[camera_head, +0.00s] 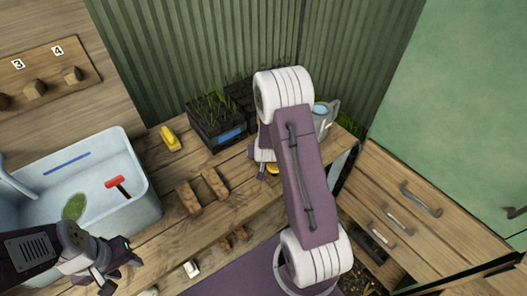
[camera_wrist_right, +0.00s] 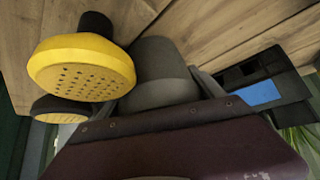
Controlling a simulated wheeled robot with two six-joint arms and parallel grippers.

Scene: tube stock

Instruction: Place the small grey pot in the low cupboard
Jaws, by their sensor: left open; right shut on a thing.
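The small grey pot (camera_wrist_right: 158,68) shows in the right wrist view between the fingers of my right gripper (camera_wrist_right: 163,95), which is shut on it. The wooden bench top is close by in that view. In the head view my right gripper (camera_head: 262,160) is over the bench, mostly behind my own arm, and the pot cannot be made out there. My left gripper (camera_head: 117,277) is open and empty at the lower left, in front of the basin. A wooden unit with handles (camera_head: 425,225) stands at the right; I cannot tell whether it is the low cupboard.
A yellow watering-can rose (camera_wrist_right: 82,68) is beside the pot. The grey watering can (camera_head: 330,118) stands behind my right arm. A black planter (camera_head: 217,128), wooden blocks (camera_head: 189,197), a yellow object (camera_head: 170,139) and a pale basin (camera_head: 140,172) holding a red-headed tool are on the bench.

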